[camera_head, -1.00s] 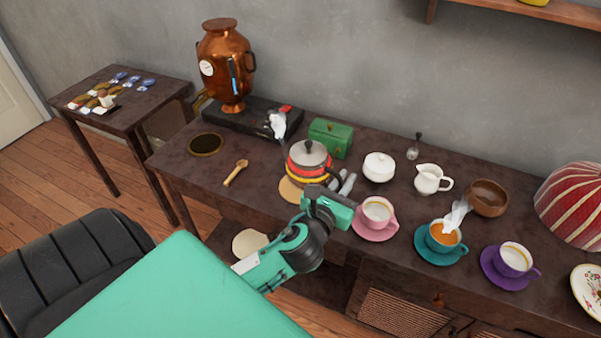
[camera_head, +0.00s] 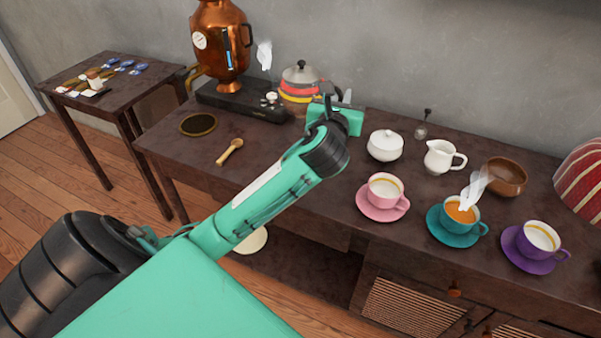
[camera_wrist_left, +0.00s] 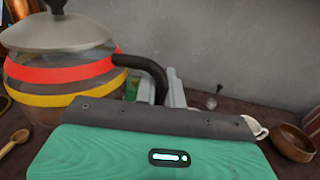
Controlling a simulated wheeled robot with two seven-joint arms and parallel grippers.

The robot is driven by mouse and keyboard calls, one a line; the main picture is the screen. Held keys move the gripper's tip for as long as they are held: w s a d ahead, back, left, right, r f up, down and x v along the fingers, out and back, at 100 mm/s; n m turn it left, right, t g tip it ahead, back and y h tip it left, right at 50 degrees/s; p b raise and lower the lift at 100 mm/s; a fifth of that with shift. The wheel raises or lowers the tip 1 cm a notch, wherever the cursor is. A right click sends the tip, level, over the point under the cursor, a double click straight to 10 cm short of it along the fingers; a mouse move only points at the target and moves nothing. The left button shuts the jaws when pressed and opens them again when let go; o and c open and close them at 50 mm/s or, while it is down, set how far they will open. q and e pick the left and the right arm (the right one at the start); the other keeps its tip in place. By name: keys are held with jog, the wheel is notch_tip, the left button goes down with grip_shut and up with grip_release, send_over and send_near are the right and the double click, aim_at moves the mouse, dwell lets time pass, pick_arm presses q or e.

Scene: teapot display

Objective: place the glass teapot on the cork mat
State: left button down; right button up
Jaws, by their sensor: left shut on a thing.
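The glass teapot (camera_head: 299,92), with red and yellow bands, a grey lid and a dark handle, is behind my left gripper (camera_head: 337,99) in the head view. In the left wrist view the teapot (camera_wrist_left: 58,72) fills the left side, upright. My left gripper (camera_wrist_left: 164,92) is shut on its dark handle. My right gripper is out of view.
A copper samovar (camera_head: 220,45) on a black base (camera_head: 240,103) stands left of the teapot. A dark round disc (camera_head: 198,124) and wooden spoon (camera_head: 230,151) lie front left.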

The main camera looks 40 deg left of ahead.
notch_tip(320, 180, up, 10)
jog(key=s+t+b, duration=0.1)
jog(key=b, duration=0.3)
pick_arm(q)
jog(key=f, duration=0.5)
jog(key=a+f+b, duration=0.1)
jog(key=f, duration=0.9)
jog(key=shift+w+a+b, duration=0.15)
jog(key=shift+w+b, duration=0.15)
jog(key=shift+w, duration=0.1)
notch_tip(320, 180, down, 3)
jog(key=shift+r+b, duration=0.2)
jog(key=shift+b, duration=0.25)
jog(key=shift+f, duration=0.6)
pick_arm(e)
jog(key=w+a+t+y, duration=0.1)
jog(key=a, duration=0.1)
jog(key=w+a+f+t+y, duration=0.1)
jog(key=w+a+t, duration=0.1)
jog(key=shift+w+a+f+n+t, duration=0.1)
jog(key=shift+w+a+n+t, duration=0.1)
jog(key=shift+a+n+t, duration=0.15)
pick_arm(q)
jog(key=shift+f, duration=0.1)
